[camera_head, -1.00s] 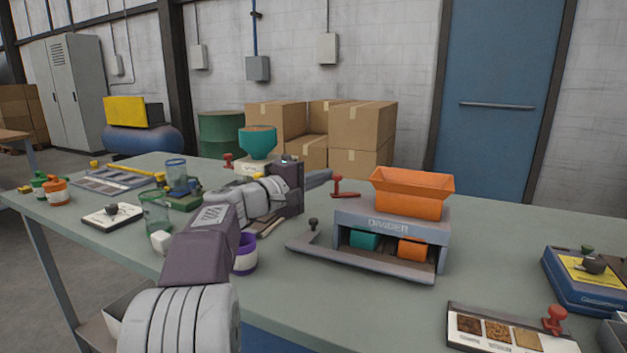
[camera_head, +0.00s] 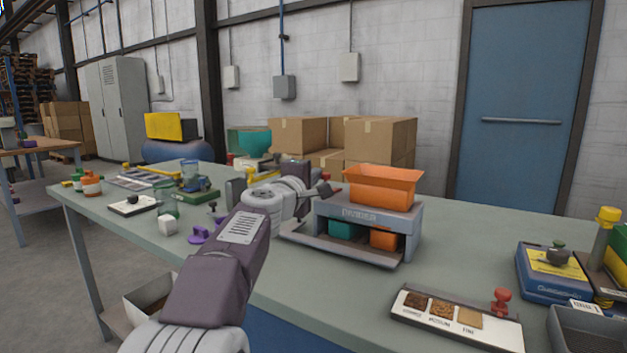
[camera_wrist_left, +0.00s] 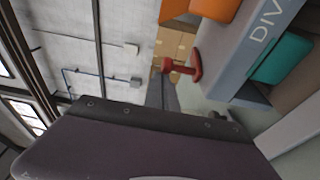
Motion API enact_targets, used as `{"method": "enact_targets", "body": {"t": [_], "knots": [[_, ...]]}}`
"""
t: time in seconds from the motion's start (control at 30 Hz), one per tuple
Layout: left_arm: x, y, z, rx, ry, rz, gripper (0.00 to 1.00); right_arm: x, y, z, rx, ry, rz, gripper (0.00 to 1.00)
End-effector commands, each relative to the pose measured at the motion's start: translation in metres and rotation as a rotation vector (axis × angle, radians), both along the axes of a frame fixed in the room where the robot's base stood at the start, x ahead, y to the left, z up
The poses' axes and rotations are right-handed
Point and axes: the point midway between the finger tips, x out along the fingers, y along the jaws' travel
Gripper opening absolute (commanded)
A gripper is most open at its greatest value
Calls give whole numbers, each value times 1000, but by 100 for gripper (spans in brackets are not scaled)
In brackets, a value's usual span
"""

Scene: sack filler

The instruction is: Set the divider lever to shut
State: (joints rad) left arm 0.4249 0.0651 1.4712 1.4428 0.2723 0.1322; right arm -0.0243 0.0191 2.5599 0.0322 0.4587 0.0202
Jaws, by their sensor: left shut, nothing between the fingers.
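The grey divider (camera_head: 365,213) stands on the bench with an orange hopper (camera_head: 383,187) on top and a teal bin (camera_head: 341,230) and an orange bin (camera_head: 383,238) below. Its lettered front also shows in the left wrist view (camera_wrist_left: 255,55). My left gripper (camera_head: 326,189) is shut and empty at the divider's left end. Its fingers (camera_wrist_left: 162,88) lie close to the red lever; I cannot tell whether they touch. My right gripper is out of view.
A sample tray (camera_head: 455,318) with a red knob lies at the bench's front right. A blue device (camera_head: 555,272) stands at the right. A purple object (camera_head: 203,234) and a white cube (camera_head: 168,225) lie left of my arm.

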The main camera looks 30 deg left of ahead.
Motion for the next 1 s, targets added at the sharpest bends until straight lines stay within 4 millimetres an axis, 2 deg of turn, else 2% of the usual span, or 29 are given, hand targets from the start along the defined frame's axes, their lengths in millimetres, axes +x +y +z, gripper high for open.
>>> {"method": "enact_targets", "body": {"t": [0.5,1.0], "knots": [[-8,-21,0,0,-1,-3,0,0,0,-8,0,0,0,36],[-9,-28,-1,-1,1,-11,0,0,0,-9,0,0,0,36]]}}
